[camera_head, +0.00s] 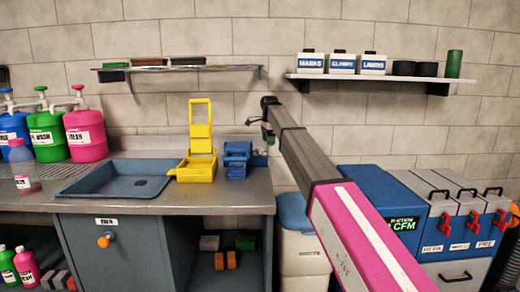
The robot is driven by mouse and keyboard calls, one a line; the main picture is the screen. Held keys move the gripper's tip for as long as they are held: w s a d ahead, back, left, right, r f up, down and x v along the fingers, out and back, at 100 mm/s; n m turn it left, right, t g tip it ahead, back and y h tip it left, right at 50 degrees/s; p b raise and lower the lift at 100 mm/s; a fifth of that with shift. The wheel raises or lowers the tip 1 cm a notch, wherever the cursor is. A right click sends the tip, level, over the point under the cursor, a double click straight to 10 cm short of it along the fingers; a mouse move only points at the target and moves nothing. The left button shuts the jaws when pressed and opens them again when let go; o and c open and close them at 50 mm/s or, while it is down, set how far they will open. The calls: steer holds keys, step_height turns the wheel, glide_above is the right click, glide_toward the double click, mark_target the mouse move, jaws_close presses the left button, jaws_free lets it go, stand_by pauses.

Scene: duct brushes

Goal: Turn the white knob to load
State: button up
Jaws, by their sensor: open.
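I cannot make out a white knob or a "load" mark in the head view. The only round knob I see is an orange one (105,240) on the grey cabinet under the sink, below a small white label. My arm reaches in from the lower right. My gripper (263,122) is at its far end, small and dark, in front of the wall above the counter's right end. It is open and I see nothing in it. My arm hides part of the wall and the blue box behind it.
A yellow wringer-like stand (198,165) and a blue device (237,160) stand right of the sink (115,186). Coloured jugs (86,135) stand at left. A blue suction box (375,195) and grey bins with red latches (455,215) stand at right. Two shelves hang above.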

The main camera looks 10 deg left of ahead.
mark_target(260, 149)
steer(key=a+r+m, duration=0.1)
steer(key=a+r, duration=0.3)
steer(key=r, duration=0.2)
steer(key=f, duration=0.3)
steer(key=w+f, duration=0.1)
steer(key=f, duration=0.7)
steer(key=shift+w+a, duration=0.2)
steer(key=shift+a, duration=0.1)
steer(key=c, duration=0.9)
